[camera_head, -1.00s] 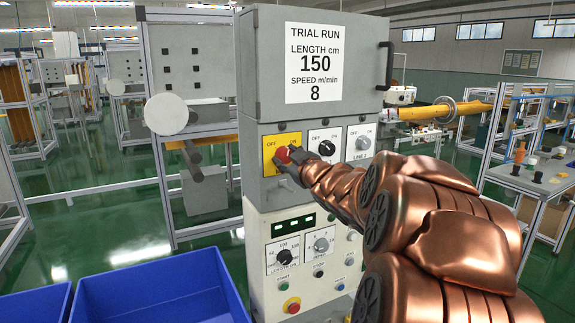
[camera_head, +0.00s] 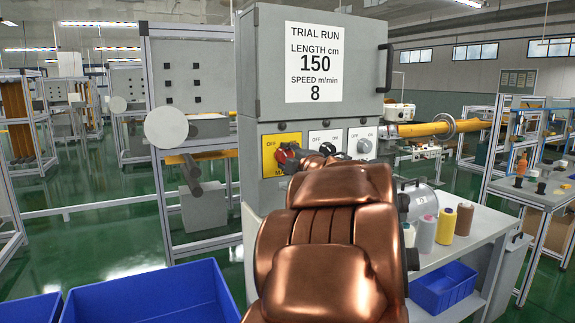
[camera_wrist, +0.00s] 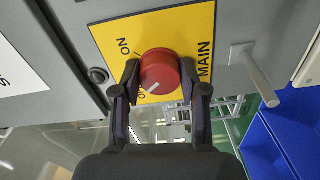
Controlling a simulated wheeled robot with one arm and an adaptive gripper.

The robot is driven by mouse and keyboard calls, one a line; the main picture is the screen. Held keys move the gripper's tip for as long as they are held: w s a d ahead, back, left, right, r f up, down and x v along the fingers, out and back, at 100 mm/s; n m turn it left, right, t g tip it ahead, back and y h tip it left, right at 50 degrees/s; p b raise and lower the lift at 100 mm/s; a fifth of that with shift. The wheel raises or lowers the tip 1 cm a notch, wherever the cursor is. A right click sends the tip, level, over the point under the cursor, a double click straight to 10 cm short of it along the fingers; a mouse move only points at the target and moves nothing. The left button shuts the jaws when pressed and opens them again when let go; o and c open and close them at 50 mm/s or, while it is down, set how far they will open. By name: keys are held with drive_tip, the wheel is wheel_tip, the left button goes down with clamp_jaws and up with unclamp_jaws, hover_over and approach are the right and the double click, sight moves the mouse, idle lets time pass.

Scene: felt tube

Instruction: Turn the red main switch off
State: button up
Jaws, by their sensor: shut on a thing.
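The red main switch (camera_wrist: 161,70) is a round knob on a yellow plate (camera_wrist: 108,34) marked ON, OFF and MAIN. In the wrist view, its white mark points toward the OFF word, partly covered by a finger. My gripper (camera_wrist: 160,76) has one dark finger on each side of the knob and is shut on it. In the head view, the red switch (camera_head: 281,157) shows at the left of the panel row, with my gripper (camera_head: 289,154) against it. My copper arm hides the lower part of the panel.
Two more rotary switches, one black (camera_head: 327,148) and one grey (camera_head: 364,146), sit right of the main switch. A blue bin (camera_head: 150,296) stands at lower left. A white table (camera_head: 478,226) with thread cones is at right. A grey handle (camera_wrist: 254,73) protrudes nearby.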

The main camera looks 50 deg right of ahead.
drive_tip(key=shift+n+b, duration=0.4)
drive_tip(key=shift+n, duration=0.3)
drive_tip(key=o, duration=1.1)
drive_tip(key=shift+o, duration=0.2)
drive_tip(key=shift+s, duration=0.15)
drive_tip(key=v, duration=1.1)
drive_tip(key=shift+s+a, duration=0.2)
drive_tip(key=shift+s, duration=0.15)
